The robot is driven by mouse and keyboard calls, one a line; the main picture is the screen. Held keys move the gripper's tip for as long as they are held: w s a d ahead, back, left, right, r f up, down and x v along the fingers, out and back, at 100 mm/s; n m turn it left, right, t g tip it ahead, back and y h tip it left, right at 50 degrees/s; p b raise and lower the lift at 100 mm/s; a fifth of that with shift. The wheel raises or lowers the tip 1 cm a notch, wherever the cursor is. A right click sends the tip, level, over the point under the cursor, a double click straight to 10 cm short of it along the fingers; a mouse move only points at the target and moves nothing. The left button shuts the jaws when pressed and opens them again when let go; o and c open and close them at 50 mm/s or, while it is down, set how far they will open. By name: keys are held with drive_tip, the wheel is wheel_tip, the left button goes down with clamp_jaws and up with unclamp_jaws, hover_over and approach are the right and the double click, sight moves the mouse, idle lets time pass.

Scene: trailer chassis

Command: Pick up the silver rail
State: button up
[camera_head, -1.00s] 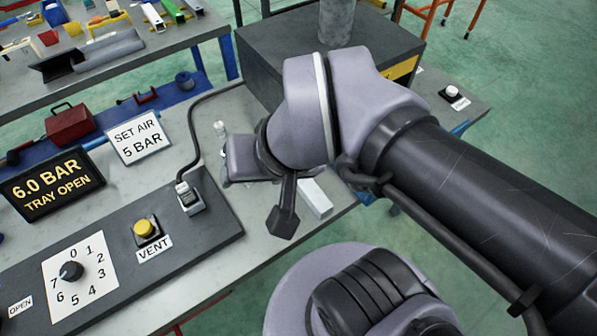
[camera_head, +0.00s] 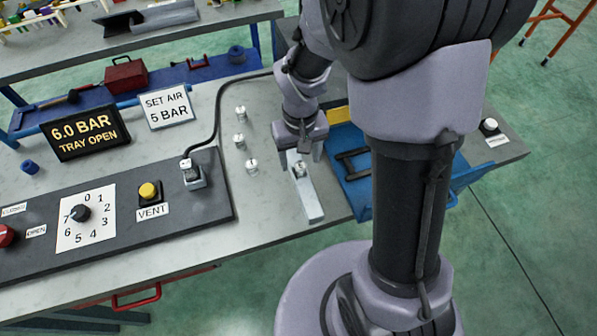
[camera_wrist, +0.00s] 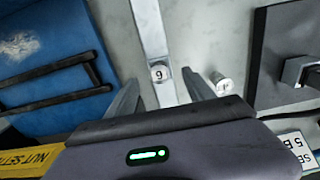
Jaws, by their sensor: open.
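The silver rail (camera_head: 312,205) is a narrow flat bar lying on the grey bench near its front edge. In the wrist view the rail (camera_wrist: 152,32) runs from the top down between my fingers, with a small round piece marked 9 (camera_wrist: 158,73) on it. My gripper (camera_head: 302,152) points down over the far end of the rail in the head view. In the wrist view my open gripper (camera_wrist: 161,82) has one finger on each side of the rail. The rail's end nearest the palm is hidden by the gripper body. Finger contact cannot be told.
A blue tray (camera_head: 362,200) with black bars stands right of the rail. Several small silver cylinders (camera_head: 252,165) stand to its left, one close to my finger in the wrist view (camera_wrist: 222,84). The black control panel (camera_head: 215,205) and a cable lie further left.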

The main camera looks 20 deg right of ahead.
sight(300, 166)
drive_tip(key=f+b, duration=0.1)
drive_tip(key=f, duration=0.2)
drive_tip(key=f+b, duration=0.1)
drive_tip(key=f, duration=0.1)
drive_tip(key=shift+s+a+f+b, duration=0.1)
drive_tip(key=shift+s+f+b, duration=0.15)
drive_tip(key=shift+b, duration=0.1)
drive_tip(key=shift+r, duration=0.15)
clamp_jaws()
